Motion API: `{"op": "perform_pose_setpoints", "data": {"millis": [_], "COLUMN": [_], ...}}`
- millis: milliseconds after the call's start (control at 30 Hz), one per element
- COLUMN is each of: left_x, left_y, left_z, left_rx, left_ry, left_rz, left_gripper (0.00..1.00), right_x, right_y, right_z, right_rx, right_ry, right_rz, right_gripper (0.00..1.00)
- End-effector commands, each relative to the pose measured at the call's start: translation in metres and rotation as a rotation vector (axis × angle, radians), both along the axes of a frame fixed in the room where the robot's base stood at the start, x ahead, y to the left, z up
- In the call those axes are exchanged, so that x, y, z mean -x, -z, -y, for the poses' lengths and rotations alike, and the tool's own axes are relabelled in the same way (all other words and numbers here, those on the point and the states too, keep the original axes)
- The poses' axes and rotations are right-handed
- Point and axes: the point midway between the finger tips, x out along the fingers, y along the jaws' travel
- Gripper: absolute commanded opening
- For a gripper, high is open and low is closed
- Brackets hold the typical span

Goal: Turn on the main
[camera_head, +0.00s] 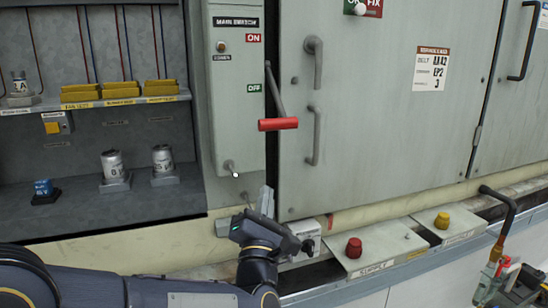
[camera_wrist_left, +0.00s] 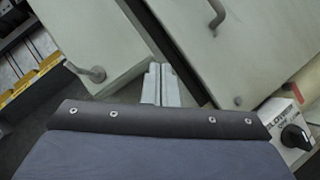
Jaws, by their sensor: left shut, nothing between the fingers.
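The main switch is a tall grey box (camera_head: 236,110) with a "MAIN" label at its top, a red ON mark and a green OFF mark. Its lever (camera_head: 278,124) has a red crossbar grip and hangs down, with the grip below the OFF mark. My left gripper (camera_head: 266,200) is below the lever and apart from it, near the lower end of the box. Its fingers are shut and empty, and they also show in the left wrist view (camera_wrist_left: 161,85). The red grip does not show in the left wrist view. My right gripper is not in view.
A grey cabinet door with handles (camera_head: 314,135) stands right of the lever. A ledge below carries a red knob (camera_head: 354,247), a yellow knob (camera_head: 442,220) and a black dial (camera_wrist_left: 296,137). An open bay with yellow fuses (camera_head: 120,91) is at left.

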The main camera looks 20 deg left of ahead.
Motion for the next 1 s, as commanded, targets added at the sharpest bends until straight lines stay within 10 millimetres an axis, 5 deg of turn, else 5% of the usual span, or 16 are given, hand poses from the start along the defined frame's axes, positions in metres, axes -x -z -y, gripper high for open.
{"op": "perform_pose_setpoints", "data": {"millis": [500,1000], "left_x": [0.039,0.043], "left_y": [-0.008,-0.011], "left_z": [0.037,0.038], "left_rx": [0.429,0.451], "left_ry": [0.055,0.063], "left_rz": [0.536,0.575], "left_gripper": [0.00,0.00], "right_x": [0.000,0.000], "right_y": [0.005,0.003], "right_z": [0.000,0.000], "right_rx": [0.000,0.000], "right_ry": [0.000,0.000], "right_rz": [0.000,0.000], "right_gripper": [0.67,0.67]}}
